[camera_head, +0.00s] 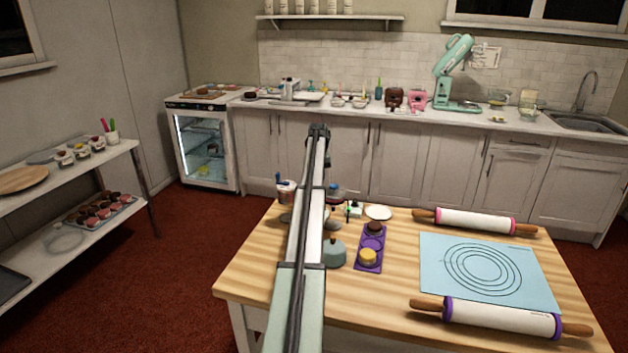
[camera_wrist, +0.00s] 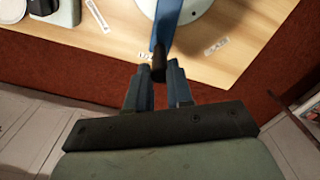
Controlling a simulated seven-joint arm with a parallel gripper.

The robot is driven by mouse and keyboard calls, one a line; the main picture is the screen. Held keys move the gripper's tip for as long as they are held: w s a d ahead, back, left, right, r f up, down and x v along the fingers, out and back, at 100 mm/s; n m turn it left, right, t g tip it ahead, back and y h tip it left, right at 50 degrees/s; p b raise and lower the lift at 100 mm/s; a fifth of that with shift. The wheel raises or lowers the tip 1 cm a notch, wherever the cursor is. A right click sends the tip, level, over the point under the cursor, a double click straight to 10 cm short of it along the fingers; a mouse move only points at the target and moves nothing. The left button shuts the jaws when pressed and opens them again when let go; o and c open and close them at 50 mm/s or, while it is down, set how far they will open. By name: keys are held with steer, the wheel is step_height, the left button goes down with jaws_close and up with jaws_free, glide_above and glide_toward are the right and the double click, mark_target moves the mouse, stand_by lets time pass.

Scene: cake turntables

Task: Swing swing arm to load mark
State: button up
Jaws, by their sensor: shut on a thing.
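The swing arm (camera_wrist: 167,25) is a blue bar in the wrist view, running down from the top past a pale round turntable plate (camera_wrist: 200,8). It ends in a dark cylindrical knob (camera_wrist: 158,66). My gripper (camera_wrist: 160,72) has its two blue fingers shut on this knob at the wooden table's edge. One small white label (camera_wrist: 145,57) lies just left of the knob, and another label (camera_wrist: 216,46) lies to its right. Their print is too small to read, so I cannot tell which is the load mark. In the head view my arm hides the gripper and most of the swing arm.
The wooden table (camera_head: 390,310) also holds a purple tray (camera_head: 369,262), a blue mat (camera_head: 445,250) and two rolling pins (camera_head: 475,222). A shelf rack (camera_head: 125,150) is at left.

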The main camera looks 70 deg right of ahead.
steer(key=shift+s+a, duration=0.1)
steer(key=shift+s, duration=0.4)
steer(key=o, duration=0.8)
steer(key=shift+r, duration=3.55)
